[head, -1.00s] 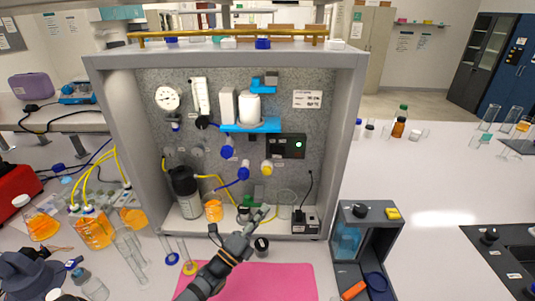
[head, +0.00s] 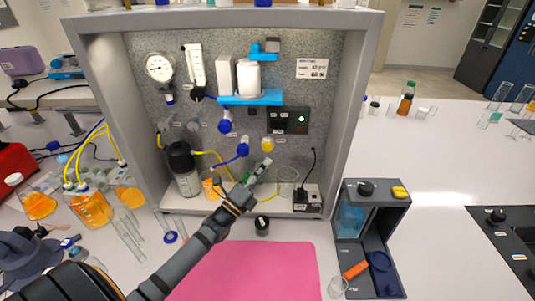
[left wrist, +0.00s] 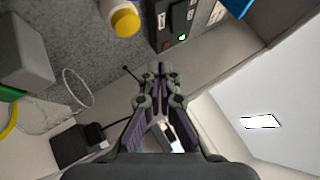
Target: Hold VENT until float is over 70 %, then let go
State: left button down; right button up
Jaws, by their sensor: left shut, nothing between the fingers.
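The grey rig cabinet (head: 345,110) stands on the bench. On its speckled back panel are a round gauge (head: 159,67) and a clear float tube (head: 195,66); its reading is too small to tell. A black control box (head: 288,121) has a lit green lamp, also in the left wrist view (left wrist: 182,37). A yellow-capped knob (head: 267,145) sits just below it. I cannot read which control is VENT. My left gripper (head: 266,163) is shut and empty, its tips just below the yellow knob in the picture. In the left wrist view its fingers (left wrist: 155,68) are together, apparently touching nothing.
A black bottle (head: 181,165), glass beaker (head: 288,178) and black socket box (head: 307,198) stand on the cabinet floor. Blue valves (head: 243,150) are left of the gripper. A pink mat (head: 255,270) lies in front. A grey caddy (head: 372,200) stands right.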

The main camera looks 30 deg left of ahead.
aim_at(271, 146)
pick_arm(q)
jog(key=w, duration=0.1)
jog(key=w+a+b, duration=0.2)
jog(key=shift+w, duration=0.4)
dwell(0.5)
jog(key=shift+w, duration=0.1)
dwell(0.6)
jog(key=shift+w+a+b, duration=0.2)
jog(key=shift+w+b, duration=0.1)
jog(key=shift+w+a+b, duration=0.2)
jog(key=shift+w+b, duration=0.25)
jog(key=shift+b, duration=0.05)
dwell(0.7)
dwell(1.3)
